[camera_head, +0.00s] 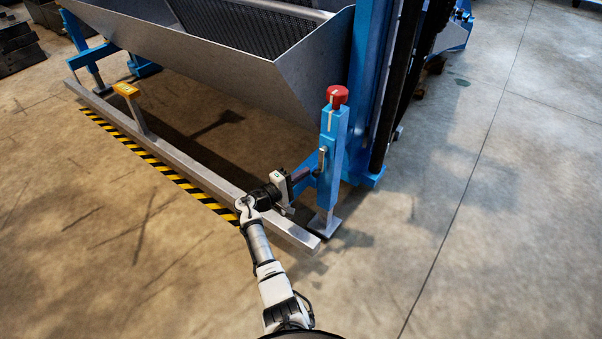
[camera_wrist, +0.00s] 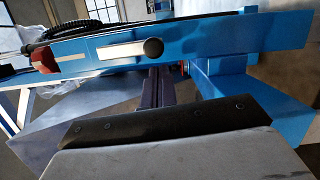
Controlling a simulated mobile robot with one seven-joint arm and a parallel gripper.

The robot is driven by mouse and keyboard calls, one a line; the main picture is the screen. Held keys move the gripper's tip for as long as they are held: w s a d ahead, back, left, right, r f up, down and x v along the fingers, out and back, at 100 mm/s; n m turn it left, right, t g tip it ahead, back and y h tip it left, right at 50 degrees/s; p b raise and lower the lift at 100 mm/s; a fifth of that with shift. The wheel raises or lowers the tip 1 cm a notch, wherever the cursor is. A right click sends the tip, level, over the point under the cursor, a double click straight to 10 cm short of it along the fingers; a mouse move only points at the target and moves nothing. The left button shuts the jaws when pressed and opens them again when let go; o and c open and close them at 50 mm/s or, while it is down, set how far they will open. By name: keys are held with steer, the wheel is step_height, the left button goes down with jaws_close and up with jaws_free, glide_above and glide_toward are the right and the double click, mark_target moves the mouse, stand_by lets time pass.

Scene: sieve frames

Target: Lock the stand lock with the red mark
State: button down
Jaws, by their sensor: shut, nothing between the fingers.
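The stand lock is on a blue upright post (camera_head: 333,165) with a red cap (camera_head: 337,95) at the right end of the machine. A small lever (camera_head: 322,160) shows on the post's left face. In the wrist view the post (camera_wrist: 225,37) lies sideways, its red part (camera_wrist: 42,60) at the left. There the lever (camera_wrist: 125,50) has a pale bar and a round dark knob. My gripper (camera_head: 304,174) is shut and empty, just left of the post and low beside the lever. Its dark fingers (camera_wrist: 162,88) point at the post below the knob. I cannot tell whether they touch it.
A grey steel beam (camera_head: 195,172) runs along the floor beneath my gripper, with a yellow-topped post (camera_head: 127,90) farther left. The grey hopper (camera_head: 220,65) hangs behind. A black-yellow stripe (camera_head: 165,172) marks the floor. The floor at the right is open.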

steer(key=shift+s+d+f+n, duration=0.15)
steer(key=shift+s+d+n, duration=0.1)
steer(key=shift+n, duration=0.35)
step_height(320, 180, up, 20)
steer(key=p, duration=0.5)
stand_by(0.5)
